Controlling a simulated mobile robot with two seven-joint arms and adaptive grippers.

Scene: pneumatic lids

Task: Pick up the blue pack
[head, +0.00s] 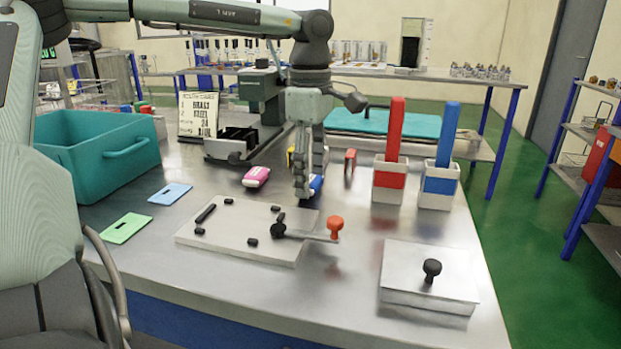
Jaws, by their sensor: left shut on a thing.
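The blue pack (317,185) is a small blue piece showing at the lower end of my left gripper (307,190), near the middle of the steel bench. The fingers point down and are shut on the pack, hiding most of it. I cannot tell whether the pack still touches the bench. My right gripper is not in view.
A pink pack (256,176) lies just left of the gripper, and a red piece (350,162) stands behind right. In front are a pale plate with a red-knobbed lever (218,238) and a metal lid (420,289). A teal bin (95,160) is left; red (390,180) and blue (438,186) holders are right.

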